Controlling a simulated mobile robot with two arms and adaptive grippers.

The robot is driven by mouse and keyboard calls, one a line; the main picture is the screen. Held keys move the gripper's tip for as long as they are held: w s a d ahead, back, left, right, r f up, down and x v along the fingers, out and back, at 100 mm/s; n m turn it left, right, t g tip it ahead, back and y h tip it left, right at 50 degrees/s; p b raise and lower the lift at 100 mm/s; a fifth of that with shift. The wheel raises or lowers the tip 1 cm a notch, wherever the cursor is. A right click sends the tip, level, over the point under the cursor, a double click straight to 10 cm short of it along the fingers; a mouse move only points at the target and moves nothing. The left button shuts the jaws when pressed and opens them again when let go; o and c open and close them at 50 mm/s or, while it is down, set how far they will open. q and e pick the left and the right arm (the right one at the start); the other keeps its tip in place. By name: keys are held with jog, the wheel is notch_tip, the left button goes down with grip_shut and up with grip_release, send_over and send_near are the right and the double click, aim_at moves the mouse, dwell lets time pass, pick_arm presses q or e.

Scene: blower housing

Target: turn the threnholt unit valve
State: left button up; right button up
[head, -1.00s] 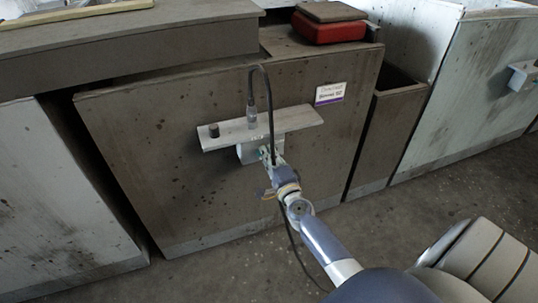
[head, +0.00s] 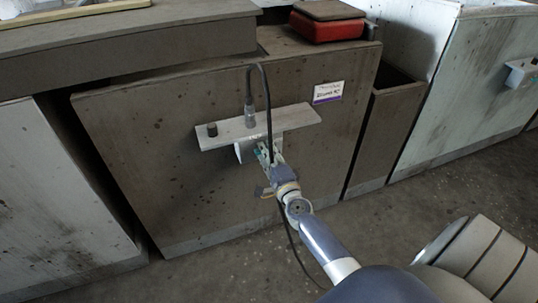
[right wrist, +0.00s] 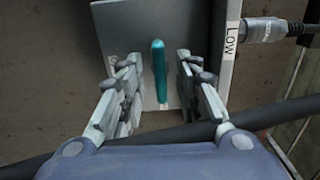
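In the head view the valve's white box (head: 244,152) sits under a narrow grey shelf on the brown cabinet front. My right gripper (right wrist: 157,72) is open, with one finger on each side of the handle. A gap shows on both sides, so neither finger visibly touches it. In the head view the right gripper (head: 266,152) is at the box's right end, where the handle is mostly hidden. My left gripper is in neither view.
The grey shelf (head: 285,121) carries a dark knob (head: 212,129) and a plug with a black cable (head: 267,95) that loops down past my right gripper. A label reading LOW (right wrist: 231,38) is at the plate's right. A white label (head: 328,92) marks the brown cabinet (head: 130,150).

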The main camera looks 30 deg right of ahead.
jog(key=v, duration=1.2)
jog(key=shift+f, duration=0.1)
